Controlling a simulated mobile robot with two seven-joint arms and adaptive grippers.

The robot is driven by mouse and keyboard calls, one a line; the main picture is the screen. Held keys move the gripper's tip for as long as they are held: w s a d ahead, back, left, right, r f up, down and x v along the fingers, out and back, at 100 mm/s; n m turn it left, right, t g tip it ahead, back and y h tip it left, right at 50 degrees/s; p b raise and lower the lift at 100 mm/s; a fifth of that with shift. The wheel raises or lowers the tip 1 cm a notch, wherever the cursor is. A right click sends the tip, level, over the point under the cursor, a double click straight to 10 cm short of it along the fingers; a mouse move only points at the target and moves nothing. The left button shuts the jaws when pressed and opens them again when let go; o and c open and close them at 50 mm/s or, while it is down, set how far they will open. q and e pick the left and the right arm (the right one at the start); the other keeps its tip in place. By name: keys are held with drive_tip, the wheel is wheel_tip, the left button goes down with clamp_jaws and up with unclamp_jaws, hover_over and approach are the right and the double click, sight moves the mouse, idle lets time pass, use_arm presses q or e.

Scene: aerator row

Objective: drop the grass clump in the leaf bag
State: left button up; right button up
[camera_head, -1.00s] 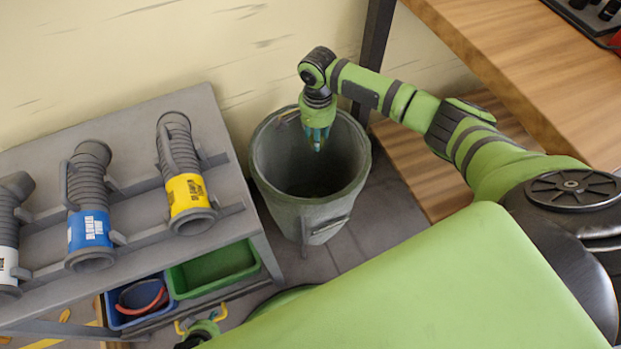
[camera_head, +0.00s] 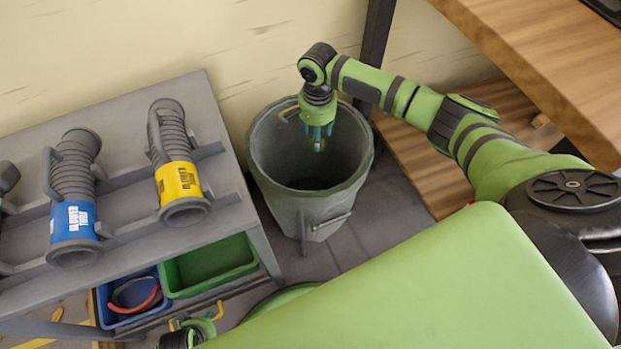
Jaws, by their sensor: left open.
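The leaf bag (camera_head: 276,194), a grey-green round container with a wide open mouth, stands upright on the floor at the middle. My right gripper (camera_head: 317,144), on the arm from the right, points down over its mouth with teal fingertips close together; whether it is open or shut is unclear. My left gripper (camera_head: 197,319) shows at the bottom edge, its yellow fingertips spread apart, partly hidden by my green body. It is below and left of the bag, apart from it. I cannot make out a grass clump; the bag's bottom is in shadow.
A grey bench (camera_head: 122,196) with a yellow-labelled hose (camera_head: 180,179) and a blue-labelled hose (camera_head: 73,222) stands left of the bag. Below it are a green bin (camera_head: 207,267) and a blue bin (camera_head: 118,306). A wooden table (camera_head: 540,60) is at upper right.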

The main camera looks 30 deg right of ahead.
idle(0.3)
wheel_tip(320, 180, up, 12)
idle(0.5)
idle(0.3)
